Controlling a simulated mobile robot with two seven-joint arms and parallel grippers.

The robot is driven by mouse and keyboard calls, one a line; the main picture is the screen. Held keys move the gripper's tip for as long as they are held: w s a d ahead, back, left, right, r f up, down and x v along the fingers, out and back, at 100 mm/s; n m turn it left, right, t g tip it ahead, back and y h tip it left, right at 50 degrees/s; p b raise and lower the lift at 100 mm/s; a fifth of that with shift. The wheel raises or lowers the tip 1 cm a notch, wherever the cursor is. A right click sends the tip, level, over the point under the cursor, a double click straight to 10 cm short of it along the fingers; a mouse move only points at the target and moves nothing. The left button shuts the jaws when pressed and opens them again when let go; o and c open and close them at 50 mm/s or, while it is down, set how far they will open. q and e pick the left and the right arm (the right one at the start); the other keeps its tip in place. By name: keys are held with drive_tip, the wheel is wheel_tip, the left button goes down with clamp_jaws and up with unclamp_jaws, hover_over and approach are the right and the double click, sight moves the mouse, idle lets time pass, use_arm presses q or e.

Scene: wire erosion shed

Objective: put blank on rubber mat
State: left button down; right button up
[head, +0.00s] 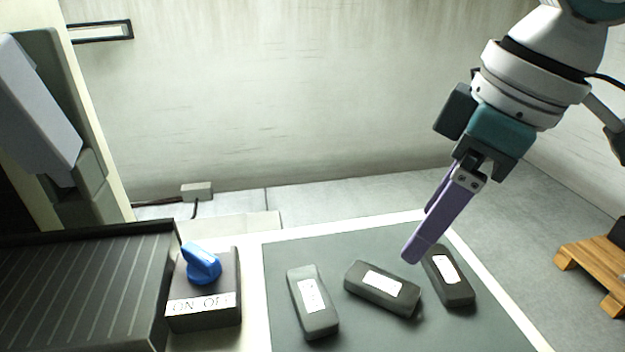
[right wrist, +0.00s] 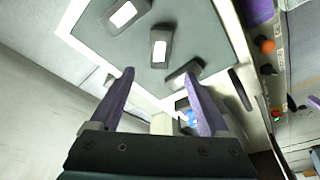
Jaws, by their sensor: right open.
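Three dark grey blanks with white labels lie on a flat dark grey-green mat (head: 395,240): a left one (head: 299,289), a middle one (head: 360,292) and a right one (head: 464,294). My right gripper (head: 418,236) is open and empty; in the head view its fingertips overlap the area by the middle and right blanks. In the right wrist view, the blanks lie beyond the open fingers (right wrist: 158,76), including one (right wrist: 160,55) between them in the picture, with no contact visible. I cannot tell whether the grey-green mat is the rubber mat. My left gripper is out of view.
A black ribbed slab (head: 75,285) lies at the left. Beside it stands a dark switch box (head: 205,322) with a blue knob (head: 201,263) and an ON OFF label. A wooden pallet (head: 590,268) is on the floor at right. The mat's back left is clear.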

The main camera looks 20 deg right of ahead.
drive_tip(key=shift+t+y, duration=0.5)
drive_tip(key=shift+y, duration=0.2)
drive_tip(key=s+a+f, duration=0.1)
drive_tip(key=a, duration=0.2)
drive_tip(key=s+a+f, duration=0.2)
drive_tip(key=a, duration=0.1)
drive_tip(key=s+a+f, duration=0.1)
drive_tip(key=s+a, duration=0.1)
drive_tip(key=shift+a+f, duration=0.3)
drive_tip(key=shift+a, duration=0.1)
drive_tip(key=s, duration=0.1)
drive_tip(key=s+f+m, duration=0.1)
drive_tip(key=s+m+h, duration=0.1)
drive_tip(key=s, duration=0.1)
drive_tip(key=shift+d+f, duration=0.15)
drive_tip(key=shift+f, duration=0.2)
drive_tip(key=s+d, duration=0.1)
drive_tip(key=s+d+f+m+h, duration=0.1)
drive_tip(key=s, duration=0.1)
drive_tip(key=s+d+m, duration=0.1)
drive_tip(key=shift+s+d+f+h, duration=0.15)
drive_tip(key=shift+s+d+h, duration=0.15)
drive_tip(key=shift+h, duration=0.1)
